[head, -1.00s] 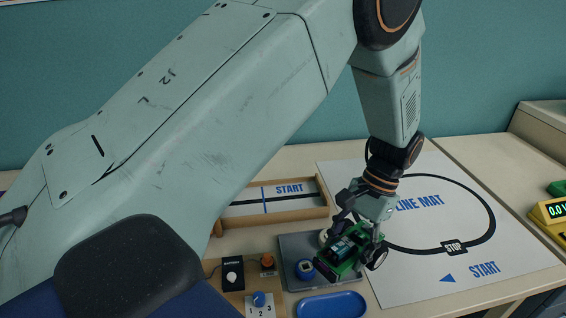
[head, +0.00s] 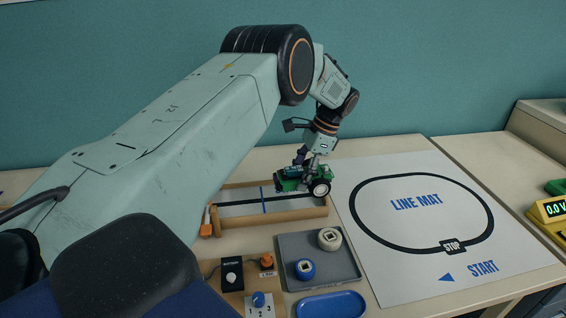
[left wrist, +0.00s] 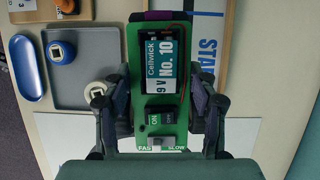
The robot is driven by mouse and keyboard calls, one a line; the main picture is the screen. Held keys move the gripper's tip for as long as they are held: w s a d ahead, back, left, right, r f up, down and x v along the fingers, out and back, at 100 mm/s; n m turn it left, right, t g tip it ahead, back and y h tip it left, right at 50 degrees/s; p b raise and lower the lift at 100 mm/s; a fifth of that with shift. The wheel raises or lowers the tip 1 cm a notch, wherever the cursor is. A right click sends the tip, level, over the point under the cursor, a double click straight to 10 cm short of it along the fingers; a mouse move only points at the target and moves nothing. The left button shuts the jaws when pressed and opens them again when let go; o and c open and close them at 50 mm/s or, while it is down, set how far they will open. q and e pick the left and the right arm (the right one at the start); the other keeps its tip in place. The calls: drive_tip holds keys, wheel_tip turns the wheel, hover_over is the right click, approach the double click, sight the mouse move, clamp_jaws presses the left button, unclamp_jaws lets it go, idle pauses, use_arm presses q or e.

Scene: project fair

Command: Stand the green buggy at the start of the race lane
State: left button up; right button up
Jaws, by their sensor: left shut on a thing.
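The green buggy (head: 290,183) is in my left gripper (head: 311,164), over the right end of the race lane (head: 240,208). The lane is a wood-edged tray with a black line and a blue cross line. In the left wrist view the buggy (left wrist: 157,110) sits between both fingers, carrying a 9 V battery (left wrist: 162,60) and a switch. The START lettering (left wrist: 208,50) shows beside it there; in the head view the buggy hides that part. I cannot tell whether its wheels touch the lane. My right gripper is not in view.
A grey tray (head: 335,272) with a blue roll (head: 305,269) and a white roll (head: 330,238) is in front of the lane. A blue dish (head: 332,306) and a switch board (head: 250,280) are nearer. The line mat (head: 420,265) lies right, clear.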

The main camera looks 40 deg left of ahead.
use_arm(q)
drive_tip(key=shift+m, duration=0.3)
drive_tip(key=a+f+b, duration=0.1)
drive_tip(key=a, duration=0.1)
drive_tip(key=a+f+b, duration=0.1)
drive_tip(key=a+b, duration=0.1)
drive_tip(key=a+f+b, duration=0.1)
drive_tip(key=a+f, duration=0.1)
drive_tip(key=shift+f, duration=0.4)
drive_tip(key=shift+p, duration=0.3)
idle(1.3)
drive_tip(key=shift+f+b, duration=0.3)
drive_tip(key=shift+f, duration=0.75)
idle(2.1)
drive_tip(key=o, duration=1.1)
drive_tip(key=shift+o, duration=0.2)
